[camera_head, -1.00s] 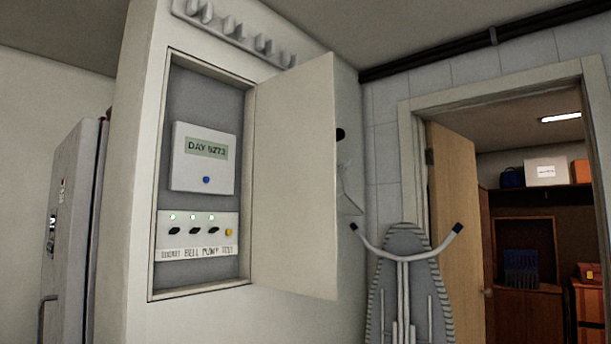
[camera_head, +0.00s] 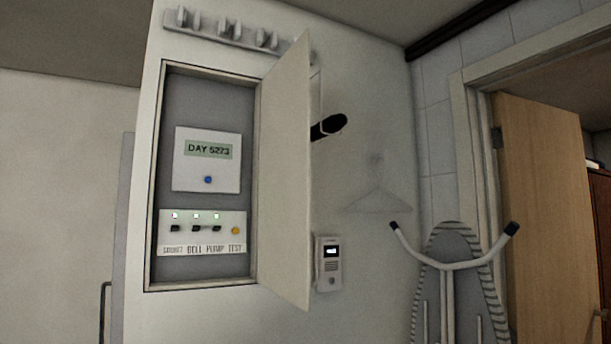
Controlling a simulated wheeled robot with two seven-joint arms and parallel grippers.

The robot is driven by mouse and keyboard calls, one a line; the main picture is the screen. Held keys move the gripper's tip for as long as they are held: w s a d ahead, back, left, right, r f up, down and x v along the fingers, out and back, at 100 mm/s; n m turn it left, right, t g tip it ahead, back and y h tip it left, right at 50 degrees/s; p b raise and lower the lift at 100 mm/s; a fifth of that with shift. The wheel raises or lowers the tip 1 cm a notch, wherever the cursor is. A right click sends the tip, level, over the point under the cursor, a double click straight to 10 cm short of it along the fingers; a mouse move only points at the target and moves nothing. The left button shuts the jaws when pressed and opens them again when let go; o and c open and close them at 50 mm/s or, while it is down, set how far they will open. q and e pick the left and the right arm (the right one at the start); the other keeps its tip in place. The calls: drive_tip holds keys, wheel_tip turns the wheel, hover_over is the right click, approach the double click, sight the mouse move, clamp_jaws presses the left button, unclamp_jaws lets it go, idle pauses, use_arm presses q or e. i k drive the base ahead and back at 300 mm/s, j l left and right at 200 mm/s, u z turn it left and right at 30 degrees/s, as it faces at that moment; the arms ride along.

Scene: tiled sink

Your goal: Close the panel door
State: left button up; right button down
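The panel door (camera_head: 284,175) is a plain pale flap hinged on the right side of a recessed wall panel (camera_head: 153,180). It stands open, swung well out from the wall, and I see it at a steep angle. Inside the recess are a white box (camera_head: 207,176) reading "DAY 5273" with a blue button, and a switch strip (camera_head: 202,232) with several lights, switches and a yellow button. Neither of my grippers shows in the head view, so I cannot see whether anything touches the door.
A black rod-like object (camera_head: 328,127) sticks out just past the door's free edge. A hanger (camera_head: 378,200) and an intercom (camera_head: 328,264) are on the wall behind. A hook rail (camera_head: 222,32) is above. An ironing board (camera_head: 453,280) and a wooden door (camera_head: 545,210) stand at right.

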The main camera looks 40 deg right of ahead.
sight(284, 232)
drive_tip(key=i+l, duration=0.15)
drive_tip(key=l, duration=0.55)
drive_tip(key=i+l+u, duration=0.15)
drive_tip(key=l, duration=0.5)
drive_tip(key=i+l, duration=0.1)
drive_tip(key=l, duration=0.6)
drive_tip(key=i+l+u, duration=0.15)
drive_tip(key=l, duration=0.55)
drive_tip(key=k, duration=0.05)
